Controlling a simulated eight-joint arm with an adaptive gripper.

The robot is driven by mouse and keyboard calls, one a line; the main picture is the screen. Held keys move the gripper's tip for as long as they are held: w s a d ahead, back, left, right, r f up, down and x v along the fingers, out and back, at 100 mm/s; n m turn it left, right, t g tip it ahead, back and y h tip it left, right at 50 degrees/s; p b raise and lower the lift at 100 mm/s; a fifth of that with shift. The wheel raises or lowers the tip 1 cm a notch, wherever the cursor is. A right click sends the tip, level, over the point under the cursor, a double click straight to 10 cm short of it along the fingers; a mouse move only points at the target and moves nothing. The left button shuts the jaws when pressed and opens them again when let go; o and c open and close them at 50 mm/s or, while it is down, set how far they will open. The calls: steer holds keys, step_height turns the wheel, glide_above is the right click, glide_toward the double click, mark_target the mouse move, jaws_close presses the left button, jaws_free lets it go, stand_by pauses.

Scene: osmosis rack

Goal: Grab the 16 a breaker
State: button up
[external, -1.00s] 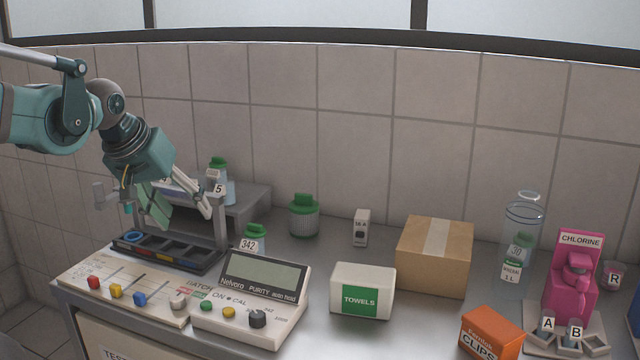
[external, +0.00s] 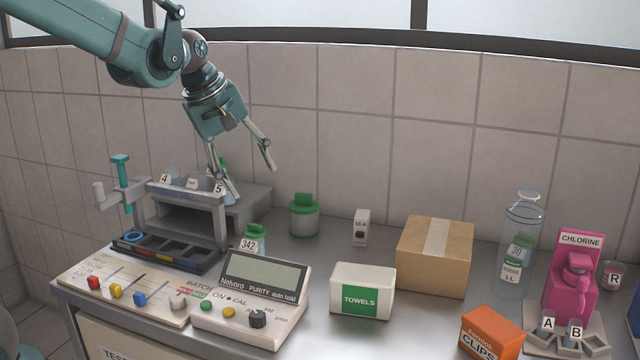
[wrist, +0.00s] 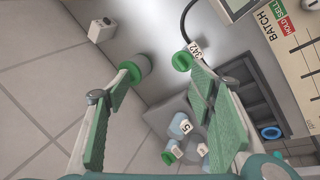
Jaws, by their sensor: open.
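The 16 A breaker (external: 361,228) is a small white upright block with a dark label at the back of the grey bench, left of the cardboard box. It also shows in the wrist view (wrist: 102,30) at the top left, beyond my fingers. My gripper (external: 248,182) is open and empty. It hangs above the back of the bench near the raised grey rack, well to the left of the breaker and higher. In the wrist view my two green-padded fingers (wrist: 164,72) stand wide apart with nothing between the pads.
A green-capped jar (external: 304,216) stands between my gripper and the breaker. The cardboard box (external: 434,257) is close on the breaker's right, and the towels box (external: 362,291) is in front. The grey rack (external: 188,194) holds numbered bottles. The tiled wall (external: 358,140) rises behind.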

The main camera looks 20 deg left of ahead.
steer(key=w+d+f+n+g+h+p, duration=0.15)
steer(key=w+d+n+p, duration=0.35)
steer(key=w+d, duration=0.5)
steer(key=n+g+p, duration=0.2)
steer(key=n+p, duration=0.3)
steer(key=p, duration=0.1)
glide_above(361, 214)
steer(key=a, duration=0.2)
step_height(361, 214, down, 8)
steer(key=shift+s+a+r+h+b, duration=0.1)
steer(key=shift+a+r+h+b, duration=0.1)
steer(key=shift+h+b, duration=0.1)
steer(key=shift+f, duration=0.1)
steer(key=shift+x, duration=1.25)
steer(key=shift+f, duration=0.1)
steer(key=shift+x, duration=2.5)
steer(key=shift+a, duration=0.1)
steer(key=c, duration=0.8)
